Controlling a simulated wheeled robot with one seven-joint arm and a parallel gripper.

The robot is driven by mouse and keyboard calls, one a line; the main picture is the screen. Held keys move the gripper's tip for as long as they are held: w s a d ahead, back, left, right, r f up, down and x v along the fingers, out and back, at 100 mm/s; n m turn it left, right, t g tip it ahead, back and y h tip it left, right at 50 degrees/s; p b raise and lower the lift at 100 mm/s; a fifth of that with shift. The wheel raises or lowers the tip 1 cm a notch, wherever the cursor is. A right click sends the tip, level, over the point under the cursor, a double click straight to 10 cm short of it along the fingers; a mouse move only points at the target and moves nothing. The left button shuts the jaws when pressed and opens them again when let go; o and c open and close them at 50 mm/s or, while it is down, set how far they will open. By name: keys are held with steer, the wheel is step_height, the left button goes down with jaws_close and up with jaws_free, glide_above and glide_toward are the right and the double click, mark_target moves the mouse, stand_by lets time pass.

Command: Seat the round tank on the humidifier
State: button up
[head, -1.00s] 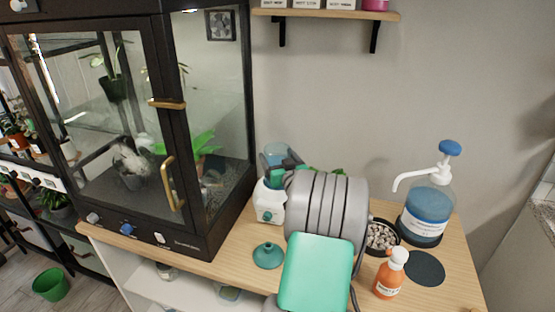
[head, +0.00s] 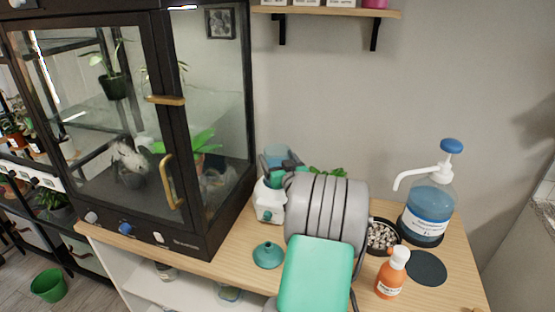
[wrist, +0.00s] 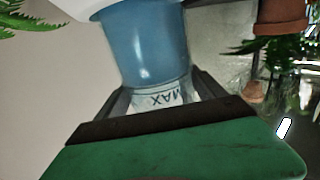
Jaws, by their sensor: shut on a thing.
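The round tank (wrist: 145,45) is a clear vessel with blue liquid and a "MAX" mark that reads upside down in the wrist view. My gripper (wrist: 160,92) is shut on it, with dark fingers at both sides. In the head view the tank (head: 277,152) shows behind my gripper. The humidifier (head: 269,204) is a white base with a round knob, standing on the wooden top below the tank. A white edge (wrist: 85,8) meets the tank in the wrist view. My arm hides the join, so I cannot tell whether the tank rests on the base.
A glass cabinet (head: 184,240) stands close on the left. A teal funnel (head: 268,255) lies in front of the humidifier. A pebble bowl (head: 382,237), an orange bottle (head: 391,275), a dark round mat (head: 426,268) and a blue pump bottle (head: 428,212) stand to the right.

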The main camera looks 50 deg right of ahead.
steer(key=o, duration=1.8)
steer(key=shift+f, duration=0.3)
steer(key=b+v, duration=0.5)
steer(key=v, duration=0.6)
steer(key=shift+b, duration=0.4)
steer(key=shift+r, duration=0.25)
